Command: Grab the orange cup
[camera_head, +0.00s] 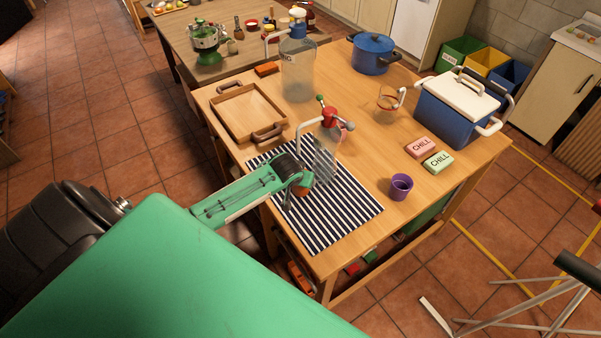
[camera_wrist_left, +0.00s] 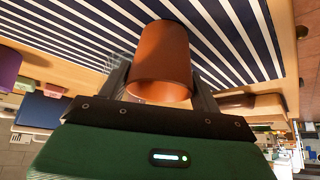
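The orange cup (camera_wrist_left: 163,55) is between the two fingers of my left gripper (camera_wrist_left: 163,82) in the left wrist view. The fingers lie close along both sides of it, and the gripper looks shut on it. Its rim faces the wrist camera. In the head view only a small part of the cup (camera_head: 303,191) shows below my left gripper (camera_head: 297,190), over the striped mat (camera_head: 345,212). I cannot tell whether the cup touches the mat. My right gripper is not in view.
A red-topped clear bottle (camera_head: 325,150) stands just behind the gripper. A purple cup (camera_head: 400,187), two CHILL boxes (camera_head: 421,147), a cooler (camera_head: 455,112), a blue pot (camera_head: 371,55), a glass jug (camera_head: 390,101), a big dispenser (camera_head: 298,72) and a wooden tray (camera_head: 245,112) share the table.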

